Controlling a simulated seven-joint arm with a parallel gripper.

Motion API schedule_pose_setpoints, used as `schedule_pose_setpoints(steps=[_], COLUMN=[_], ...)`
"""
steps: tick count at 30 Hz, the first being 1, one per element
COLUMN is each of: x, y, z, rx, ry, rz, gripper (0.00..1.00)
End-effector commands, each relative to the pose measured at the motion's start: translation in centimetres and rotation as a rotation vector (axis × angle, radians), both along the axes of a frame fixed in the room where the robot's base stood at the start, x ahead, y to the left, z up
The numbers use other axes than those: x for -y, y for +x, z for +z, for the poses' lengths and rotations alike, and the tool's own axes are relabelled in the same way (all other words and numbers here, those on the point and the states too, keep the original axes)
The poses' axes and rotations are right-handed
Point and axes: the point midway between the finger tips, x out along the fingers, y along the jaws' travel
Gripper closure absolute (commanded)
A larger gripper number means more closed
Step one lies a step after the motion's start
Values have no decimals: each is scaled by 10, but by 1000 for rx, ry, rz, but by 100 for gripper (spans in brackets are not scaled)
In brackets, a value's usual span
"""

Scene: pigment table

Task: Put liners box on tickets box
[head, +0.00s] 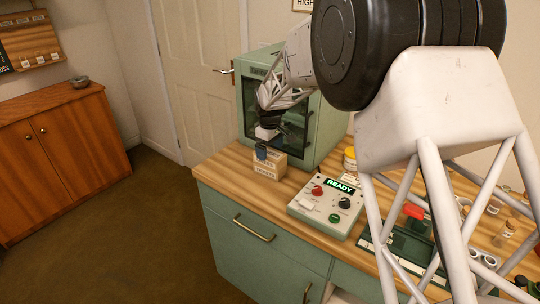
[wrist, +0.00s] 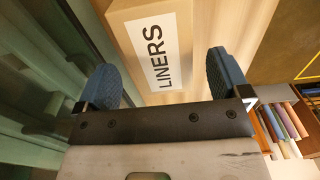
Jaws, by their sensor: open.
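The liners box (wrist: 158,45) is a tan carton with a white label reading LINERS, in the wrist view between my two blue finger pads. In the head view the liners box (head: 272,157) appears to rest on top of another tan carton with a small label, seemingly the tickets box (head: 267,174), near the table's left end. The small print there is hard to read. My gripper (head: 272,141) is open just above the stack, and in the wrist view (wrist: 163,72) its fingers stand apart on either side of the box, with gaps showing.
A green glass-fronted cabinet (head: 310,118) stands close behind the boxes. A control panel with a READY display (head: 340,186) lies to their right. Jars and small bottles (head: 505,232) stand farther right. Bare wood (head: 225,165) lies left of the boxes.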

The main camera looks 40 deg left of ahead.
Motion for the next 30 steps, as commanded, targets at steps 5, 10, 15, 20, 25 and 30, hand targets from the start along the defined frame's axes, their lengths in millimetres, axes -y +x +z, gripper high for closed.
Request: schedule_pose_setpoints(steps=[5, 10, 15, 20, 25, 30], x=[0, 0, 0, 0, 0, 0], y=[0, 0, 0, 0, 0, 0], z=[31, 56, 73, 80, 82, 82], rx=[1, 1, 0, -1, -1, -1], ry=[1, 1, 0, -1, -1, -1], rz=[0, 0, 0, 0, 0, 0], gripper=[6, 6, 6, 6, 6, 6])
